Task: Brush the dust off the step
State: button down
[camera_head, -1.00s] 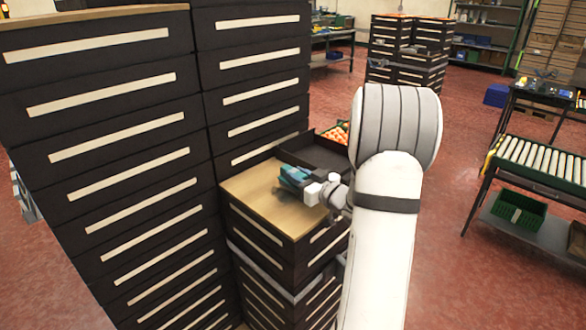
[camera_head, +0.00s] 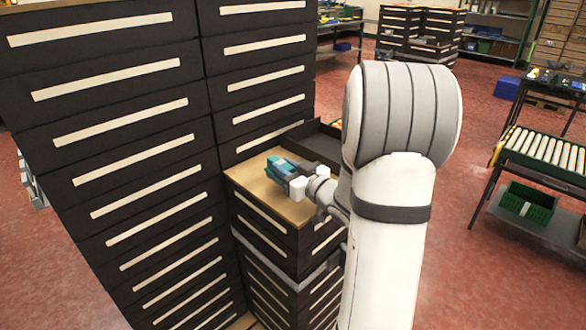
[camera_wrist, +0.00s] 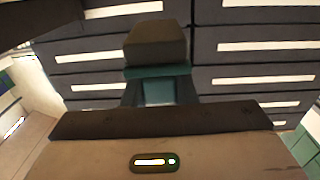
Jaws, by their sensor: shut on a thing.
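My gripper (camera_head: 292,180) is shut on a teal brush-like thing (camera_head: 280,166) over the wooden top (camera_head: 248,177) of a low dark drawer stack, which seems to be the step. In the wrist view the held thing shows a teal part (camera_wrist: 158,92) between my dark fingers and a brown-grey block (camera_wrist: 156,45) at its far end. I cannot tell whether it touches the wood. No dust can be made out. My arm hides the right part of the top.
Tall dark drawer stacks (camera_head: 105,140) with pale label strips stand close at the left and behind the top. A dark open tray (camera_head: 318,143) sits at its back edge. A roller table (camera_head: 545,155) with a green crate (camera_head: 527,203) stands at the right. Red floor lies between.

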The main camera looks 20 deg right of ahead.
jog(key=shift+s+a+r, duration=0.1)
jog(key=shift+a+r, duration=0.05)
jog(key=shift+a, duration=0.7)
jog(key=shift+w+r+p, duration=0.2)
jog(key=shift+r+p, duration=0.2)
jog(key=shift+r, duration=0.15)
jog(key=r+p, duration=0.2)
jog(key=r, duration=0.2)
jog(key=shift+w+a+p, duration=0.15)
jog(key=shift+a+p, duration=0.1)
jog(key=shift+p, duration=0.15)
jog(key=shift+d+r, duration=0.15)
jog(key=shift+r, duration=0.15)
